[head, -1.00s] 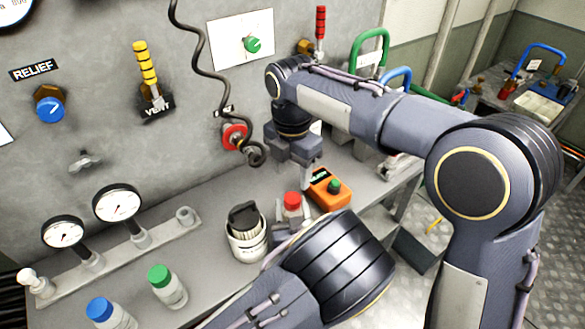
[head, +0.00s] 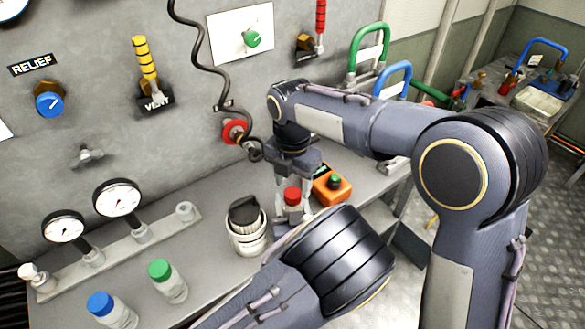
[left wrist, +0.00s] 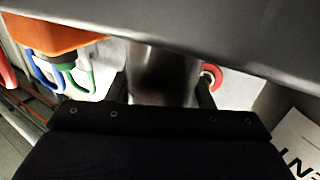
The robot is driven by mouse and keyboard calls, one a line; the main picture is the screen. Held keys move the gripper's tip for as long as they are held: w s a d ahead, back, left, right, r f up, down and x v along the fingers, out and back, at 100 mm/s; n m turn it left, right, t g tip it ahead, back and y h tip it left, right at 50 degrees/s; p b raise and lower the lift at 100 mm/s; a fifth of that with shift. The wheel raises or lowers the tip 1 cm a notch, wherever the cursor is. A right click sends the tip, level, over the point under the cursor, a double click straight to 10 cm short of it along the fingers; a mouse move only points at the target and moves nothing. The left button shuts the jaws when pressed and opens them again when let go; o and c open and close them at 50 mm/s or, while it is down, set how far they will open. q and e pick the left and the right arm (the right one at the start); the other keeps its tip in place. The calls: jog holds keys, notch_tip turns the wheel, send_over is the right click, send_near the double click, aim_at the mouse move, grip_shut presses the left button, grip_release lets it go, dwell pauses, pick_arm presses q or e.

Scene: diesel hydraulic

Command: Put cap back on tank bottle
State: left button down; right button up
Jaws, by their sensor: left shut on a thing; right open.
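A small clear bottle (head: 292,211) stands at the middle of the bench with a red cap (head: 292,194) at its top. I cannot tell whether the cap is seated. My right gripper (head: 292,193) points down over it, open, with a finger on either side of the cap. My left forearm crosses the bottom of the head view and hides most of the left gripper there.
An orange box with a green knob (head: 331,187) stands close right of the cap. A white tub with a black top (head: 248,228) is to the left. Green-capped (head: 168,282) and blue-capped (head: 111,310) bottles stand nearer. A coiled cable (head: 222,105) hangs behind.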

aim_at(293, 210)
jog(key=shift+f, duration=1.35)
jog(key=shift+c, duration=0.2)
jog(key=c, duration=0.9)
jog(key=m, duration=0.7)
jog(key=shift+c, duration=0.2)
jog(key=m, duration=1.9)
